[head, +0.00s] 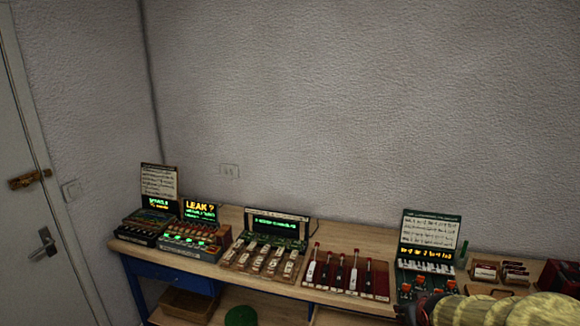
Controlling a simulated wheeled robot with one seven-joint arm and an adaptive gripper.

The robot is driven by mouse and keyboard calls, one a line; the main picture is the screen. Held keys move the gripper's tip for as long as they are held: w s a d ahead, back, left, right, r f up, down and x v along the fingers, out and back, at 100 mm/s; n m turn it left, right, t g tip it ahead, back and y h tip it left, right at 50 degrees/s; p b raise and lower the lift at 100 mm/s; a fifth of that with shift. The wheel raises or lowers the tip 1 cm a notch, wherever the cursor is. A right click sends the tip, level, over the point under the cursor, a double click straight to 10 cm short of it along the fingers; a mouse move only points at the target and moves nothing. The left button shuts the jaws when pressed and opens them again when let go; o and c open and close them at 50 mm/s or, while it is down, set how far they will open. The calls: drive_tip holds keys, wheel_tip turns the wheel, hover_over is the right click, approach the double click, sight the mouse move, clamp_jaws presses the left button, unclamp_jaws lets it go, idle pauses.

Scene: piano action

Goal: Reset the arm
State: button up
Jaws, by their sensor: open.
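No fingers of my gripper can be made out in the head view. Part of my arm, with a pale yellow-green ribbed cover and a dark, red-marked section at its left, crosses the bottom right corner. It hides the front of the bench there. The wooden workbench (225,268) runs along the wall. On it stand a green board with orange parts and small piano keys (427,266), a red rack of hammer-like pieces (346,275) and a wooden rack with several pale tags (266,263).
Lit panels stand at the bench's left, one reading "LEAK ?" (201,211). A lit console (277,230) stands at the back. Small reddish blocks (485,271) sit at the right. A blue drawer (170,275) is under the bench, a door (35,220) at far left.

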drive_tip(key=s+a+r+g+b, duration=0.1)
drive_tip(key=s+a, duration=0.3)
drive_tip(key=s, duration=0.5)
drive_tip(key=s+a+r+g+y+b, duration=0.1)
drive_tip(key=s+a+r, duration=0.2)
drive_tip(key=s, duration=0.6)
drive_tip(key=s+a+r+y+b, duration=0.1)
drive_tip(key=s+a+r, duration=0.1)
drive_tip(key=s+a, duration=0.5)
drive_tip(key=s, duration=0.2)
drive_tip(key=shift+s+r+m+g, duration=0.3)
drive_tip(key=shift+m+g, duration=0.1)
drive_tip(key=shift+b, duration=0.3)
drive_tip(key=shift+c, duration=0.4)
